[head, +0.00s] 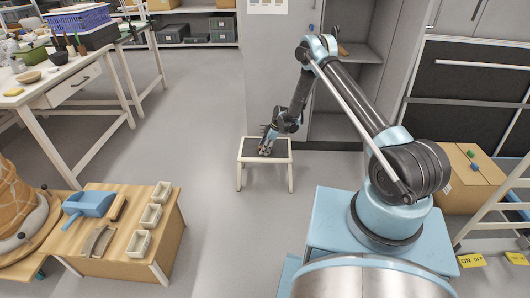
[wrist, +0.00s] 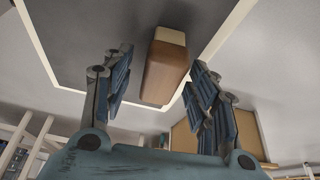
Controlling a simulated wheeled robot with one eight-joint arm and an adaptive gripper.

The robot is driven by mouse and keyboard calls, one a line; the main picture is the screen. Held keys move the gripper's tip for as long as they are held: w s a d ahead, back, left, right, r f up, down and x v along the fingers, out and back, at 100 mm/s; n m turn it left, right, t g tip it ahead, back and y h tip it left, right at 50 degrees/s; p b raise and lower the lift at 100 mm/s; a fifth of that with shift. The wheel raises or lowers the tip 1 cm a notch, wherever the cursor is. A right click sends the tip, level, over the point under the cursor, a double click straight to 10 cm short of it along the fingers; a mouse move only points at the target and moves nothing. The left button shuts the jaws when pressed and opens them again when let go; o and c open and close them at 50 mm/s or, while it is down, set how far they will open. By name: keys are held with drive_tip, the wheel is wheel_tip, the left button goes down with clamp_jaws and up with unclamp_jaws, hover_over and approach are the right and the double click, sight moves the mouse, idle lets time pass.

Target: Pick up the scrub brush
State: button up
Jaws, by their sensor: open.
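The scrub brush (wrist: 164,70) is a brown wooden block with a pale cream end, seen in the wrist view. It lies on the dark top of a small white-framed stool (wrist: 90,30). My gripper (wrist: 160,82) is open, with one blue-grey finger on each side of the brush and a visible gap to each. In the head view my gripper (head: 265,149) is low over the stool (head: 240,160), and I cannot make out the brush there.
A low wooden table (head: 170,228) at the lower left bears a blue dustpan (head: 88,204), a hand brush (head: 118,207) and small pale trays (head: 151,216). A grey cabinet (head: 340,100) stands behind the stool. The floor left of the stool is clear.

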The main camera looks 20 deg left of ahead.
drive_tip(key=c, duration=1.2)
drive_tip(key=shift+o, duration=0.2)
drive_tip(key=shift+r, duration=0.15)
